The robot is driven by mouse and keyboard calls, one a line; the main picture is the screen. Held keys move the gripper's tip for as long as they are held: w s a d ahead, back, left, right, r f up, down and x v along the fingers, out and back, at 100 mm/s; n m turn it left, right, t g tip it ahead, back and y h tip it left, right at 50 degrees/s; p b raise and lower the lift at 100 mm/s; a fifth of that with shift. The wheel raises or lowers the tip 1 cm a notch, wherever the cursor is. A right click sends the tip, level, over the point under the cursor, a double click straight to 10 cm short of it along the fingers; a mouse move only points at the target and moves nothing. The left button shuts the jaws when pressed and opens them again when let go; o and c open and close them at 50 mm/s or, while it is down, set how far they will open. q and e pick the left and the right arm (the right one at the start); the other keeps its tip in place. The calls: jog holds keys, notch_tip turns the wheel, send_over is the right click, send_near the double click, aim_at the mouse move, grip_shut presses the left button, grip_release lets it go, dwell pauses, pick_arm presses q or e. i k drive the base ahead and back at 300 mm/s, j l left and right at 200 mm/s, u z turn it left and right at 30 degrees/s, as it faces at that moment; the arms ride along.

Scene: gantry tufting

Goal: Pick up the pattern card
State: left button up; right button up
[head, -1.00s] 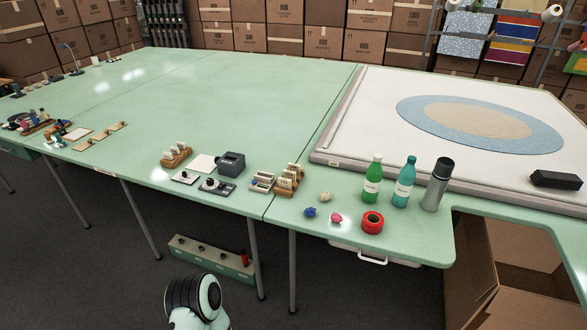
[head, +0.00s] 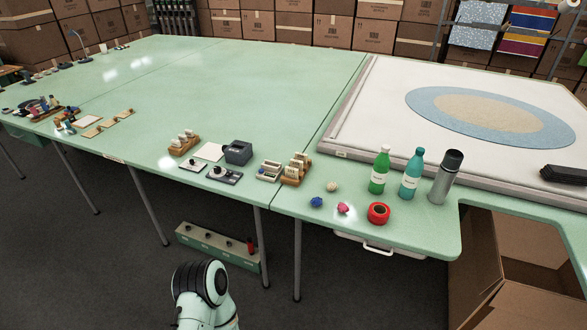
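No single item can be told for sure as the pattern card. A pale flat square (head: 208,152) lies on the green table (head: 230,90) near its front edge. Left of it, a wooden rack (head: 184,143) holds several small upright white cards. Another wooden rack (head: 296,169) with upright pale cards stands to the right, beside a small compartment tray (head: 268,171). Any print on the cards is too small to read. Neither of my grippers is in view; only a rounded part of my own arm shows at the bottom.
A dark grey box (head: 238,152) and small black-knobbed devices (head: 224,175) stand near the square. To the right are a green bottle (head: 379,171), a teal bottle (head: 411,174), a grey flask (head: 446,177) and a red tape roll (head: 378,213). The table's middle is clear.

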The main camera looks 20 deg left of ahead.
aim_at(292, 172)
jog(key=i+j+z, duration=0.2)
jog(key=j, duration=0.6)
jog(key=j+z, duration=0.2)
jog(key=j, duration=0.6)
